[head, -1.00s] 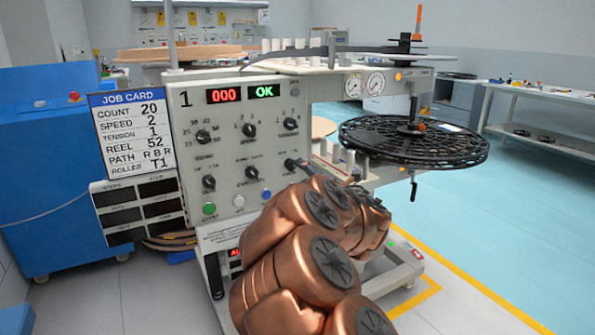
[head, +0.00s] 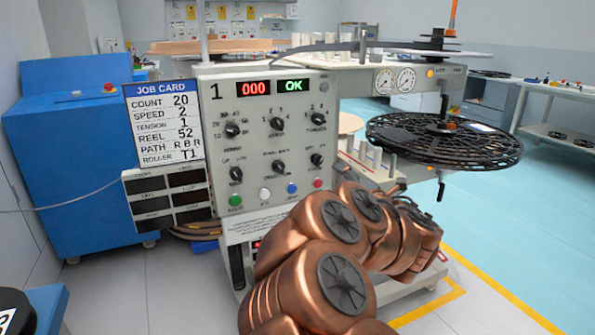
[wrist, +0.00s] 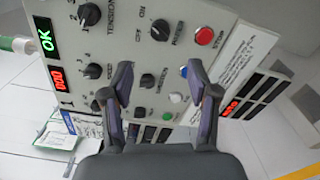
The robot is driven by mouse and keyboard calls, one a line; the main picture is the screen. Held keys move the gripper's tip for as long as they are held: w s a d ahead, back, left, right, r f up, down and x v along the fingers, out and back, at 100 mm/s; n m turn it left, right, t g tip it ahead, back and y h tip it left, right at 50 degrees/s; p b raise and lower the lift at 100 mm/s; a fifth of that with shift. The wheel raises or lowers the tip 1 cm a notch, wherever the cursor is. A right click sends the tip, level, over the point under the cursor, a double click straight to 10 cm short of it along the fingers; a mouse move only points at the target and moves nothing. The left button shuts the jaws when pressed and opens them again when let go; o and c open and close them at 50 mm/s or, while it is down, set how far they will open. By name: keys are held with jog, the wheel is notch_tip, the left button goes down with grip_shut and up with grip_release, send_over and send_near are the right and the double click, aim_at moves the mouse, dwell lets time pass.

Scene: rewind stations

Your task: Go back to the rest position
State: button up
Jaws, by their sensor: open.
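My gripper (wrist: 163,100) is open and empty in the wrist view, its two fingers apart in front of the panel. In the head view my copper-coloured arm reaches up in front of the machine's lower right, and the gripper's fingers are hidden behind it. The rewind station's control panel (head: 262,150) carries several black knobs and a row of green, white, blue and red buttons. Its displays read 000 in red and OK in green. The panel also shows, turned sideways, in the wrist view (wrist: 140,50). No contact between fingers and panel is visible.
A job card (head: 163,122) stands left of the panel. A black reel (head: 443,138) sticks out at the right. A blue cabinet (head: 75,160) stands at the left and a workbench (head: 560,95) at the far right. The blue floor (head: 530,220) at the right is clear.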

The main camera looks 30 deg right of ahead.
jog(key=shift+r, duration=0.1)
jog(key=s+d+r+m+g+h+p, duration=0.1)
jog(key=s+r+m+g+h+p, duration=0.25)
jog(key=r+m+p, duration=0.3)
jog(key=s+d+r+m+g+h+p, duration=0.1)
jog(key=s+r+m+g+h+p, duration=0.25)
jog(key=r+m+p, duration=0.35)
jog(key=s+a+r+m+g+y+p, duration=0.1)
jog(key=s+a+m+g+y+p, duration=0.2)
jog(key=s+a, duration=1.1)
jog(key=s+a+r+m+g+y+p, duration=0.2)
jog(key=s+a+g+y+p, duration=0.3)
jog(key=s+a+g+p, duration=0.4)
jog(key=s+a+m+p, duration=0.1)
jog(key=s+a+p, duration=0.4)
jog(key=a+p, duration=0.1)
jog(key=shift+s+a+m+g+y+p, duration=0.2)
jog(key=shift+s+m+g+y+p, duration=0.15)
jog(key=shift+p, duration=0.2)
jog(key=shift+c, duration=0.5)
